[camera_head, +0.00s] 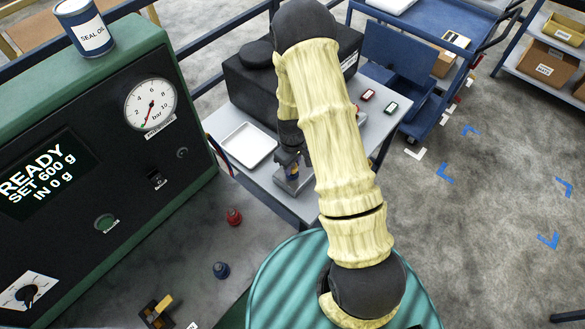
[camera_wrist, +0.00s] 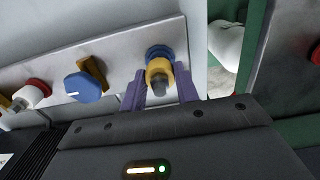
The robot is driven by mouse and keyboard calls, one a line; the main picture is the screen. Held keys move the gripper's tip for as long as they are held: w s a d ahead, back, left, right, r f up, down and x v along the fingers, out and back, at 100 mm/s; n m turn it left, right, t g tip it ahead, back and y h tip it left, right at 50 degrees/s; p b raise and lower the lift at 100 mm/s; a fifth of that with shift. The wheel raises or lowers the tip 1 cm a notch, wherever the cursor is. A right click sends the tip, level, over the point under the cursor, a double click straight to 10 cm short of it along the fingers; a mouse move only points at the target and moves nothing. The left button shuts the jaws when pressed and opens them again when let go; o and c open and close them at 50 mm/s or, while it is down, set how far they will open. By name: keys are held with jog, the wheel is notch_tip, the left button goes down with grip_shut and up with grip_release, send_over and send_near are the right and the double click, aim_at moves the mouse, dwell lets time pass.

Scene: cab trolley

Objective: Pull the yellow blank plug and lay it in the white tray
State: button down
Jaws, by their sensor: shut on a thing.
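The yellow blank plug (camera_wrist: 159,72) is between the two purple fingers of my gripper (camera_wrist: 160,86) in the wrist view, and the gripper is shut on it. A blue ring (camera_wrist: 159,51) on a grey metal plate shows right behind the plug; I cannot tell whether the plug is seated in it or just clear. In the head view my gripper (camera_head: 289,160) is low over the grey table, partly hidden by my arm, and the plug cannot be made out. The white tray (camera_head: 248,145) lies empty on the table, just left of my gripper.
The metal plate (camera_wrist: 120,55) also bears a blue knob (camera_wrist: 82,87), a brown handle and a red-and-white fitting (camera_wrist: 32,92). A black box (camera_head: 250,85) stands behind the tray. A green-framed machine (camera_head: 100,140) is at left.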

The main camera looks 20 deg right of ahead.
jog(key=shift+r+p, duration=1.4)
jog(key=shift+r, duration=0.75)
